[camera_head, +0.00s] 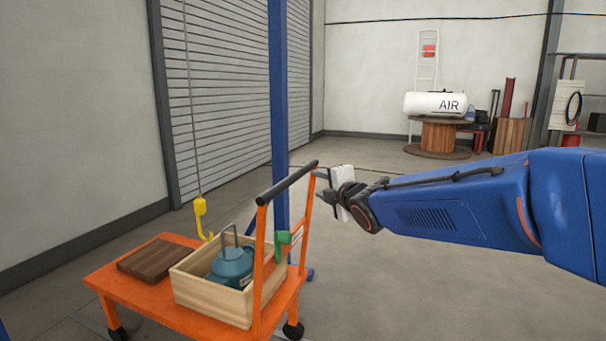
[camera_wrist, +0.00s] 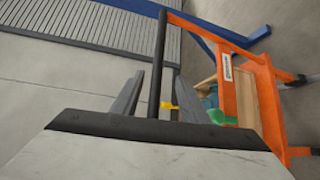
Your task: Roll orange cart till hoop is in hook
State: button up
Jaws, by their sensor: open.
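The orange cart (camera_head: 145,297) stands at lower left with a black push handle (camera_head: 287,183). A wooden crate (camera_head: 212,299) on it holds a teal pump (camera_head: 231,267) topped by a grey hoop (camera_head: 224,232). A yellow hook (camera_head: 200,208) hangs on a line just left of the hoop; the two look apart. My gripper (camera_head: 322,184) is open at the handle's right end. In the wrist view, the handle (camera_wrist: 158,66) runs between the spread fingers (camera_wrist: 158,98); I cannot tell whether they touch it. The hook (camera_wrist: 169,106) also shows there, small.
A dark wooden board (camera_head: 157,257) lies on the cart left of the crate. A green part (camera_head: 283,238) sits by the cart's upright frame. A blue post (camera_head: 279,100) stands behind the cart. Floor (camera_head: 400,290) right of the cart is clear. A white air tank (camera_head: 434,104) is far back.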

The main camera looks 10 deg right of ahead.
aim_at(300, 176)
jog(key=w+a, duration=0.1)
jog(key=w, duration=0.4)
jog(key=w+f, duration=0.1)
jog(key=w, duration=0.5)
jog(key=w+a+f, duration=0.1)
jog(key=w, duration=0.5)
jog(key=shift+w+a+f, duration=0.1)
jog(key=shift+w+a, duration=0.05)
jog(key=shift+a, duration=0.15)
jog(key=shift+c, duration=0.6)
grip_shut()
